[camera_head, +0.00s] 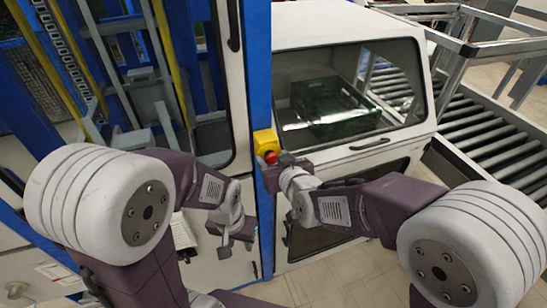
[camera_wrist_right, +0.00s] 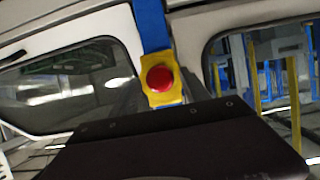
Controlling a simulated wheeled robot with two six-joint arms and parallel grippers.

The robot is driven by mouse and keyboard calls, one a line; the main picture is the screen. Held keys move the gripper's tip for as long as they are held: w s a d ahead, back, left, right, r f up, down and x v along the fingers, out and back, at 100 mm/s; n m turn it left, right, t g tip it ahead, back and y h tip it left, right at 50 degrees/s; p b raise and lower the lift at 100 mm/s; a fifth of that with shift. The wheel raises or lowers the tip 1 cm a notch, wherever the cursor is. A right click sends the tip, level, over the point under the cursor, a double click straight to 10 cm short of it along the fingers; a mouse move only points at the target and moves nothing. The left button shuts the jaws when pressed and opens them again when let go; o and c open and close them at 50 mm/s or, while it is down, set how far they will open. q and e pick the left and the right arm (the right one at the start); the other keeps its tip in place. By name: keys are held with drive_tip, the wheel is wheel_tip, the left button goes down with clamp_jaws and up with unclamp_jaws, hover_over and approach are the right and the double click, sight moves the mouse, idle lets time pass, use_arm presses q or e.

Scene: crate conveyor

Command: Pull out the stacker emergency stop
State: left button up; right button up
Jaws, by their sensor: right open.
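The emergency stop is a red mushroom button (camera_head: 271,157) on a yellow box (camera_head: 264,138), fixed to the blue post at the middle of the head view. In the right wrist view the red button (camera_wrist_right: 159,78) and its yellow box (camera_wrist_right: 165,97) show straight ahead, beyond the dark gripper body. My right gripper (camera_head: 272,170) is open, close to the button in the head view. Its fingers are not clear in the wrist view, and I cannot tell whether they touch the button. My left gripper (camera_head: 236,245) hangs lower, apart from the button; its jaw opening is unclear.
A white-framed cabinet (camera_head: 345,28) with windows stands right of the blue post (camera_head: 258,75), with a dark green crate (camera_head: 325,100) behind its glass. Its door handle (camera_head: 370,144) sticks out. A roller conveyor (camera_head: 490,130) runs at the right. A keyboard (camera_head: 183,236) is at lower left.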

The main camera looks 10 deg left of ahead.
drive_tip(key=shift+s+r, duration=0.1)
drive_tip(key=shift+s, duration=0.1)
clamp_jaws()
idle(1.3)
